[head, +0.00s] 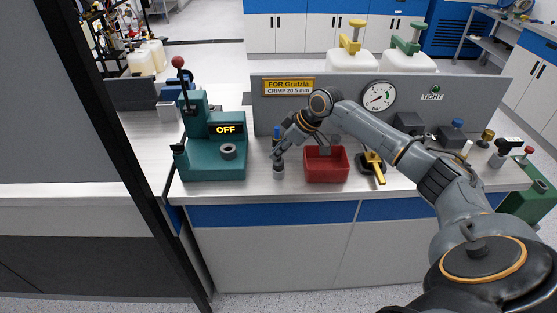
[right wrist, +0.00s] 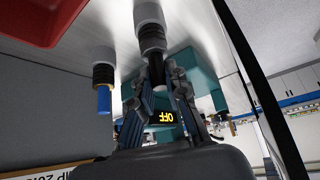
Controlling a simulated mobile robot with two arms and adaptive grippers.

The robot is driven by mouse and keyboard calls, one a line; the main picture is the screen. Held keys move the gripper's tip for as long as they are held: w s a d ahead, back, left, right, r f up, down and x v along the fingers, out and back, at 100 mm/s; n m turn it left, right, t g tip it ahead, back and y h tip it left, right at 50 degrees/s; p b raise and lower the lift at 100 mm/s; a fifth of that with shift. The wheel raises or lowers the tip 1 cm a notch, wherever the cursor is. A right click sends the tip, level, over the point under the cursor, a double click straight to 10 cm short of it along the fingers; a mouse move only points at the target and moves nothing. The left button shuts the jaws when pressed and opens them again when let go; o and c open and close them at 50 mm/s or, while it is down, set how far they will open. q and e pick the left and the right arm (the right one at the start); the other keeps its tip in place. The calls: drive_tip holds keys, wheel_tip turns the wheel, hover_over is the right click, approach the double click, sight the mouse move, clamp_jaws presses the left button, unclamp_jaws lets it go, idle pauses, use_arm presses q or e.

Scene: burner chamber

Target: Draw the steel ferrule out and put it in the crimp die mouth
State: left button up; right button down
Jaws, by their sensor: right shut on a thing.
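My right gripper (head: 278,153) is lowered at the front of the bench, just right of the teal crimp press. In the right wrist view it (right wrist: 159,75) is shut on a dark grey cylindrical piece, which I take for the steel ferrule (right wrist: 152,38). The ferrule's far end meets a pale round holder (right wrist: 148,13); I cannot tell how deep it sits. The crimp die mouth (head: 228,151) is the dark ring on the press front, left of the gripper. My left gripper is not in view.
A blue-ended piece (right wrist: 104,98) stands in a similar holder close behind the gripper. A red bin (head: 326,176) and a yellow-handled fitting (head: 379,172) are to the right. The press display (head: 226,129) reads OFF. A gauge panel (head: 290,110) backs the bench.

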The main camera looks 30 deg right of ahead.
drive_tip(key=shift+w+r+b, duration=0.1)
drive_tip(key=shift+r+b, duration=0.25)
drive_tip(key=shift+r, duration=0.15)
wheel_tip(320, 180, up, 2)
drive_tip(key=shift+r+b, duration=0.1)
drive_tip(key=shift+b, duration=0.5)
drive_tip(key=s+d+r+b, duration=0.5)
drive_tip(key=s+r, duration=0.5)
drive_tip(key=s, duration=0.2)
drive_tip(key=shift+s+d, duration=0.35)
drive_tip(key=shift+d, duration=0.25)
